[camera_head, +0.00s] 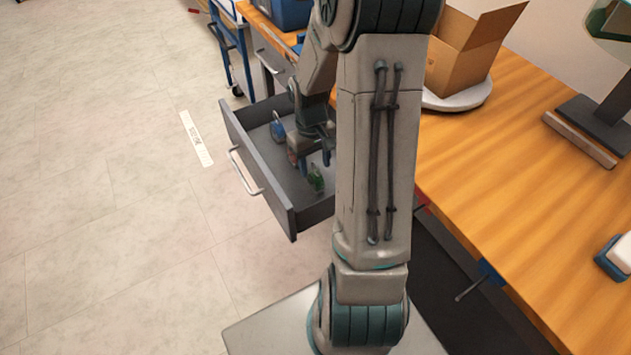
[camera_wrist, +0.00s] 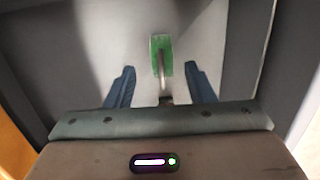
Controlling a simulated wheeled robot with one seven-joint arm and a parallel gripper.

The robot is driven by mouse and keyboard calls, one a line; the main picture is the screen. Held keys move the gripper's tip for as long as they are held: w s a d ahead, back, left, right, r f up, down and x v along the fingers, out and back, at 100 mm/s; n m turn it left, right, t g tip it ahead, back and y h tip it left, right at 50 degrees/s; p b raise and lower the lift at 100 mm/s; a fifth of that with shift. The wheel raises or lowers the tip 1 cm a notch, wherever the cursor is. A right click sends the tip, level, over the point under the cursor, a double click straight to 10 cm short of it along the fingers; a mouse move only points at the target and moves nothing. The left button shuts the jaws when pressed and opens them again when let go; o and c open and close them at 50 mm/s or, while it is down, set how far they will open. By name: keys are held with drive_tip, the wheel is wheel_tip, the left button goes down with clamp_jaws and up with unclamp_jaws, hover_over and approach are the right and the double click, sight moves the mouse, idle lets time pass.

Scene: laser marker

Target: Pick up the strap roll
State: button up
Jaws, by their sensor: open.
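In the head view my gripper (camera_head: 311,160) reaches down into the open drawer (camera_head: 263,181). My arm hides the drawer's right part.
A blue item (camera_head: 278,128) is farther back in the drawer. The drawer's walls stand close around my gripper. The wooden bench (camera_head: 490,150) is on the right, with a cardboard box (camera_head: 465,62) on it. A blue cart (camera_head: 235,50) stands behind.

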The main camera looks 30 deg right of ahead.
sight(315, 174)
drive_tip(key=f, duration=0.4)
drive_tip(key=shift+s+a, duration=0.1)
drive_tip(key=shift+s, duration=0.3)
clamp_jaws()
